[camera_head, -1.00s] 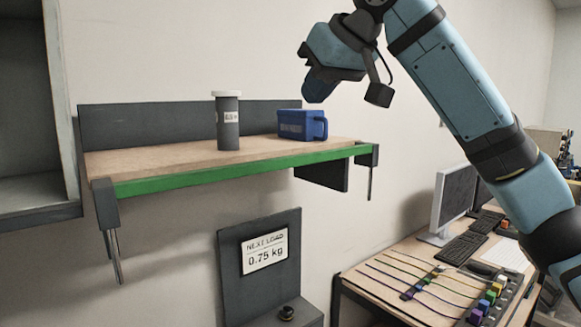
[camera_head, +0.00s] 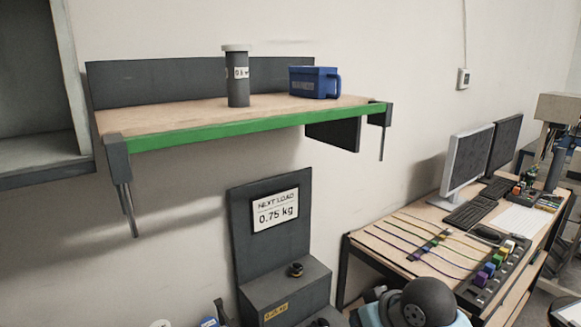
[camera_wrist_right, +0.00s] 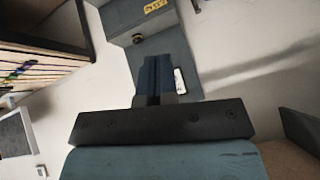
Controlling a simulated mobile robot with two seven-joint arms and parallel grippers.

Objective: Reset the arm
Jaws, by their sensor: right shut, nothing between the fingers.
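My right gripper (camera_wrist_right: 155,82) shows in the right wrist view with its dark blue fingers together and nothing between them. In that view the fingers overlap the grey load stand (camera_wrist_right: 120,18) behind them; I cannot tell the gap. In the head view part of my right arm (camera_head: 425,300) shows low at the bottom edge, and its gripper is out of that picture. My left gripper is in neither view.
A desk (camera_head: 390,262) with monitors (camera_head: 466,160) stands at right.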

